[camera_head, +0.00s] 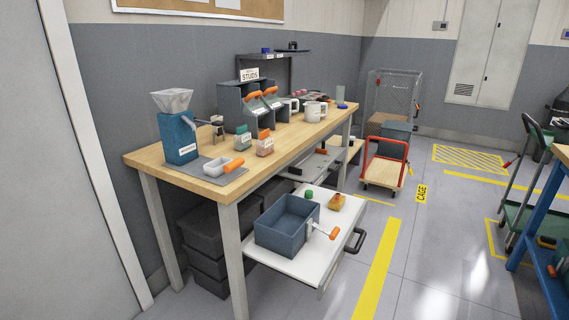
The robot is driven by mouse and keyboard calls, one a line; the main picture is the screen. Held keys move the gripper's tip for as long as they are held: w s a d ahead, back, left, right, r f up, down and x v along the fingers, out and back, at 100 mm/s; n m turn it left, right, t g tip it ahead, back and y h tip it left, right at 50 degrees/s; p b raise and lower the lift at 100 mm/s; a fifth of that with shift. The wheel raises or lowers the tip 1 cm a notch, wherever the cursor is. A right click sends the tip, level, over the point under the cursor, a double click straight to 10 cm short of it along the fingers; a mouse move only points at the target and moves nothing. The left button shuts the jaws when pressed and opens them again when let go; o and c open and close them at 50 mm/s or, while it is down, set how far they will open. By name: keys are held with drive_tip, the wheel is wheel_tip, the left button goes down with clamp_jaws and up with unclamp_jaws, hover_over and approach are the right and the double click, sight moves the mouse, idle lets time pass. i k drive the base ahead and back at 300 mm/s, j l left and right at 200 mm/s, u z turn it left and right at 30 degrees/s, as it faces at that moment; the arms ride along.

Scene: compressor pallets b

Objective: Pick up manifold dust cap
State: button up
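No thing here can be told for sure as the manifold dust cap. A small round green piece (309,195) lies on the pulled-out white shelf (283,266) under the workbench, just behind a blue-grey bin. A small blue round piece (342,106) lies near the far end of the wooden bench top (150,158). Another small blue piece (265,50) is on the dark raised shelf above the bench. All are too small to make out in detail. My gripper is not in view.
The blue-grey bin (274,238) with an orange-handled tool and a yellow-orange item (337,201) sit on the pulled-out shelf. A blue machine (178,138), white tray (222,170) and cups crowd the bench. A red-framed cart (383,170) stands behind. The floor at right centre is clear.

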sight(308, 193)
drive_tip(key=i, duration=3.2)
